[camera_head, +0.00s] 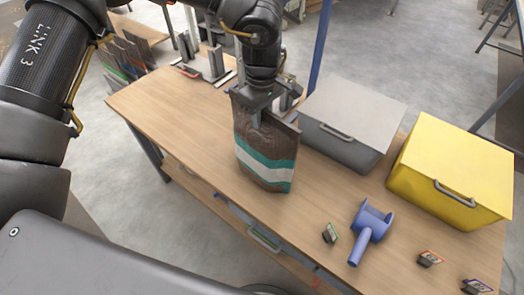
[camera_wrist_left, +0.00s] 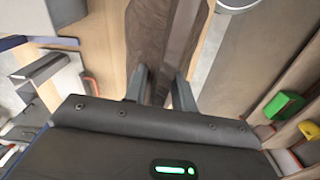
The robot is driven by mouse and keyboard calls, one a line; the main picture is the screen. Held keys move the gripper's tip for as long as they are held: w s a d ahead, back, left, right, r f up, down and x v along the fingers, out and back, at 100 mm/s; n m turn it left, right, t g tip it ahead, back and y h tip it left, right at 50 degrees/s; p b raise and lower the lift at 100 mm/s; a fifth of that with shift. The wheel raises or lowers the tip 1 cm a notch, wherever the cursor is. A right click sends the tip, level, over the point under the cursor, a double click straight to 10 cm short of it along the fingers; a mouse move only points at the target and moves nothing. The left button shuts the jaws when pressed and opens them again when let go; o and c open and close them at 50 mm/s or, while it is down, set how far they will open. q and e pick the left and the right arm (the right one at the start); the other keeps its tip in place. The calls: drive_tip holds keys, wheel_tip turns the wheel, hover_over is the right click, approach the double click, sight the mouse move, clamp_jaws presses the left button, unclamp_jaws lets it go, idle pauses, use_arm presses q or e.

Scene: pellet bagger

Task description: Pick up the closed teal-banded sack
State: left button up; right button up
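The brown sack (camera_head: 265,143) with a teal and white band stands upright on the wooden table. Its top is partly hidden by my left gripper (camera_head: 268,108), which points down over it. One finger shows in front of the sack's upper part, and the other is mostly hidden behind. In the left wrist view, the fingers of my left gripper (camera_wrist_left: 160,88) are apart, with the top of the brown sack (camera_wrist_left: 151,35) running between them. No clear squeeze on the sack shows. My right gripper is not in view.
A grey bin (camera_head: 352,105) stands close right of the sack, and a yellow bin (camera_head: 455,165) further right. A blue scoop-like tool (camera_head: 367,235) and small tagged blocks (camera_head: 329,233) lie near the front. Metal fixtures (camera_head: 205,62) stand at the far left end of the table (camera_head: 170,110).

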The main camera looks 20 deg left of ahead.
use_arm(q)
drive_tip(key=shift+w, duration=0.1)
clamp_jaws()
drive_tip(key=shift+r, duration=0.15)
